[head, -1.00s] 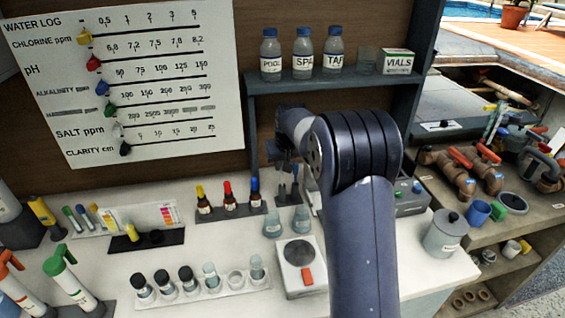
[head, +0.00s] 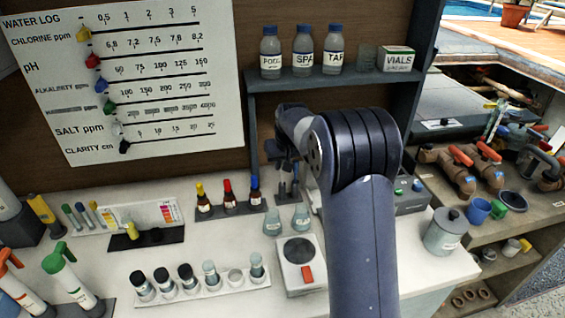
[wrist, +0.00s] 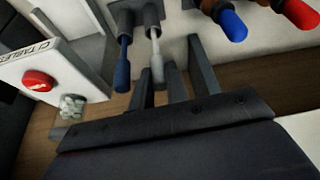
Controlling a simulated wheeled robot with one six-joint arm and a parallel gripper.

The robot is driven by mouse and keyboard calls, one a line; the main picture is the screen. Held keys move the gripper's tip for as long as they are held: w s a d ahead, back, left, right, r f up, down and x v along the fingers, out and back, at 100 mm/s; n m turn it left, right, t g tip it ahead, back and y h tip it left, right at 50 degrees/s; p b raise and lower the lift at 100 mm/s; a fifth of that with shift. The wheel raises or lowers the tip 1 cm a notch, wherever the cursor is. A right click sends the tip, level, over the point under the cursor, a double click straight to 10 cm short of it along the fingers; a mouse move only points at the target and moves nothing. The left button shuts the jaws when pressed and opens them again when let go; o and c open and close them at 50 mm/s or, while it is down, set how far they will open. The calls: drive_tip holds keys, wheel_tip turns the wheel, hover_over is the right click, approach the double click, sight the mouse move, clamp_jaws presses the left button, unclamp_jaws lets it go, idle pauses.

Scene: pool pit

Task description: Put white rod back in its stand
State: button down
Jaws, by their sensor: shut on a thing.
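The white rod (wrist: 156,58) is pale with a thicker near end, in the wrist view. Its far end meets a dark grey stand (wrist: 150,14); I cannot tell whether it is fully seated. My gripper (wrist: 172,88) is shut on the rod's near end, its dark fingers reaching up the picture. A similar blue rod (wrist: 123,62) stands just left of the white one, apart from the fingers. In the head view my gripper (head: 281,152) is at the back of the counter, partly behind my arm, which makes the rods hard to tell apart.
Dropper bottles (head: 228,195) stand left of my gripper; their blue and red caps show close by in the wrist view. Two small beakers (head: 301,217) and a round-plate device (head: 300,262) stand in front. A tablet box (wrist: 62,80) is left of the rods.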

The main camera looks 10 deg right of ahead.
drive_tip(key=shift+f, duration=0.3)
drive_tip(key=c, duration=1.3)
unclamp_jaws()
drive_tip(key=shift+r, duration=0.1)
drive_tip(key=shift+r+p, duration=2.45)
drive_tip(key=shift+r, duration=1)
drive_tip(key=shift+f, duration=0.15)
wheel_tip(320, 180, down, 7)
drive_tip(key=b, duration=0.5)
